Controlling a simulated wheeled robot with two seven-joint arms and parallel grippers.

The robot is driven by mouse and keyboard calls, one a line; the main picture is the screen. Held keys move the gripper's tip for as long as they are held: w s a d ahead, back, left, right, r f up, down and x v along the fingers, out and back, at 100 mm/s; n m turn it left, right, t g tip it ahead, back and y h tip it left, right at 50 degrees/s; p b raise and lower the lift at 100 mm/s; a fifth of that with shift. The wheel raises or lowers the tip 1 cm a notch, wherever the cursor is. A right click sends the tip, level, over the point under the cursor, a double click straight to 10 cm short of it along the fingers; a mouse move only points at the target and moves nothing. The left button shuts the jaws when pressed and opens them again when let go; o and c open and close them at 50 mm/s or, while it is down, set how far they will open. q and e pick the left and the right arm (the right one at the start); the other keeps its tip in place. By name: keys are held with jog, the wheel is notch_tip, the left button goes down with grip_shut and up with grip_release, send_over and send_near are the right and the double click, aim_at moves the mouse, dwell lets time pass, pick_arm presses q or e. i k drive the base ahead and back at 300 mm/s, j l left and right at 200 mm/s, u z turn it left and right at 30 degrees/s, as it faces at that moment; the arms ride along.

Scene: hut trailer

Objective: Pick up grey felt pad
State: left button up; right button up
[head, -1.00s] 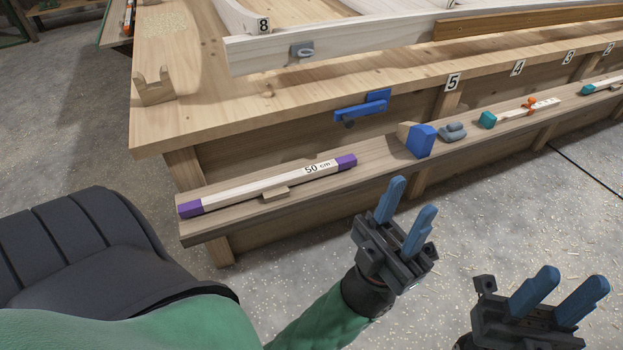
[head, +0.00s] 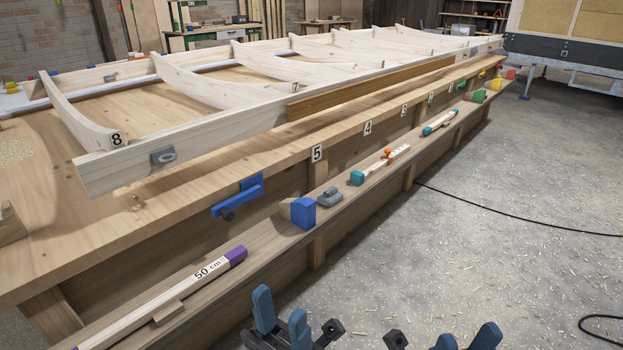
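A small grey object (head: 330,197), the likeliest grey felt pad, lies on the low shelf along the bench side. It sits just right of a blue block (head: 304,214), below the number 5 label; its material is too small to tell. My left gripper (head: 281,316) is at the bottom edge, in front of the shelf, with its blue fingers apart and nothing between them. My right gripper (head: 466,338) is at the bottom edge further right, fingers apart and empty, mostly cut off. Both are apart from the grey object.
The shelf (head: 265,243) also holds a purple-ended 50 cm stick (head: 205,273) and a teal-ended stick (head: 380,163). A blue clamp (head: 238,197) projects from the bench side. A cable (head: 520,212) crosses the otherwise open, shaving-strewn floor at right.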

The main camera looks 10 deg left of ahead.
aim_at(330, 197)
jog(key=i+l, duration=0.3)
jog(key=i, duration=0.2)
jog(key=i+l, duration=0.35)
jog(key=i, duration=0.2)
jog(key=i+l, duration=0.3)
jog(key=i, duration=0.2)
jog(key=i+l, duration=0.35)
jog(key=i, duration=0.2)
jog(key=i+l, duration=0.3)
jog(key=i, duration=0.2)
jog(key=i+l, duration=0.15)
jog(key=i, duration=0.35)
jog(key=i+l, duration=0.15)
jog(key=i, duration=0.3)
jog(key=i+l, duration=0.15)
jog(key=i, duration=0.35)
jog(key=u, duration=3.55)
jog(key=z, duration=0.75)
